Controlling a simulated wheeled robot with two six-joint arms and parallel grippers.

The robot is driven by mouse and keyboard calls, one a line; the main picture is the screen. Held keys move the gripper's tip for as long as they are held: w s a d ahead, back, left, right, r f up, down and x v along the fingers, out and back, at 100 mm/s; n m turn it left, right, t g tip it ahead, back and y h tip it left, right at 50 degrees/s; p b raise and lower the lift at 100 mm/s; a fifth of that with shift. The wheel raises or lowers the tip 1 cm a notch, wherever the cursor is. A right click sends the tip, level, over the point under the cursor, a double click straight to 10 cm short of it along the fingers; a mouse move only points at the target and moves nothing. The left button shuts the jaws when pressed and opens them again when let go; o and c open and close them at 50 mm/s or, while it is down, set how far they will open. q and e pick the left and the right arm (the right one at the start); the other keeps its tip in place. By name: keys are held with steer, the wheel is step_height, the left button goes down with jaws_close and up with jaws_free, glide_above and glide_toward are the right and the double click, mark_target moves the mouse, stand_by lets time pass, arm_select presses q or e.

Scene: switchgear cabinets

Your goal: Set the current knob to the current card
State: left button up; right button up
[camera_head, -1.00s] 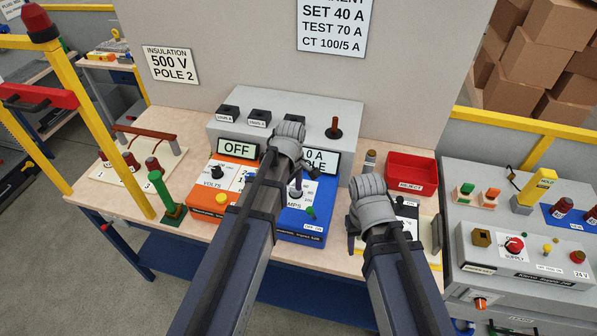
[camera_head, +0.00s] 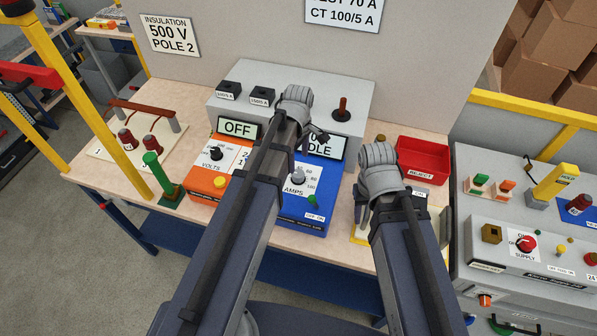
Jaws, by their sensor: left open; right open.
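The current card (camera_head: 344,13) hangs on the grey wall at the top; only its lower part shows, with the line CT 100/5 A readable. The blue current unit (camera_head: 305,217) stands on the bench with its AMPS knob (camera_head: 297,178) and a display partly hidden, ending in "DLE". My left gripper (camera_head: 318,137) is above the blue unit, by its display, up and right of the knob and apart from it; its jaws are small here, open and empty. My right gripper (camera_head: 364,212) is open and empty over the bench, right of the blue unit.
An orange VOLTS unit (camera_head: 205,182) with an OFF display stands left of the blue one. Behind is a grey box (camera_head: 345,85) with sockets and a brown lever. A red REJECT tray (camera_head: 423,160) and a grey supply panel (camera_head: 535,265) are at the right.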

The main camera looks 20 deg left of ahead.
mark_target(298, 173)
arm_select(q)
steer(key=shift+f+b, duration=2.9)
steer(key=shift+f, duration=0.3)
jaws_close()
